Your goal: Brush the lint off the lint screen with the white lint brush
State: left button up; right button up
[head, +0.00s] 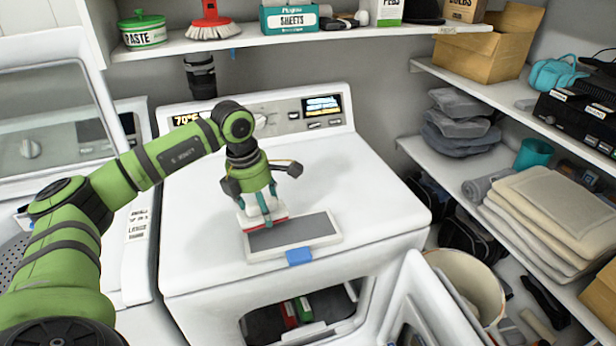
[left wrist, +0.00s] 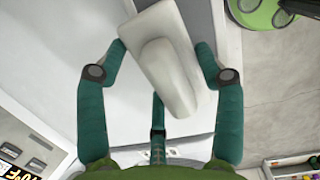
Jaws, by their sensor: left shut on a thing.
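The lint screen (head: 292,232) lies flat on top of the white dryer. It has a pale frame, a dark grey mesh and a blue tab at its front edge. My left gripper (head: 261,206) is shut on the white lint brush (head: 256,211), which has a red strip on its underside. The brush is low over the left end of the screen; I cannot tell whether it touches the mesh. The white brush body (left wrist: 165,75) also shows between teal fingers in the left wrist view. Lint on the mesh is too small to tell. My right gripper is not in view.
The dryer top (head: 370,185) is clear around the screen. The dryer's front door (head: 425,305) hangs open, with red and green items inside. A washer with raised lid stands left. Shelves hold folded towels (head: 550,215) at right and a red scrub brush (head: 210,25) above.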

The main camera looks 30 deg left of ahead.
pick_arm(q)
notch_tip(320, 180, up, 2)
jog(key=shift+r+p, duration=0.1)
jog(key=shift+p, duration=0.4)
jog(key=shift+s+a+r+p, duration=0.1)
jog(key=shift+a+r+p, duration=0.05)
jog(key=shift+r+p, duration=0.45)
jog(key=shift+r, duration=0.5)
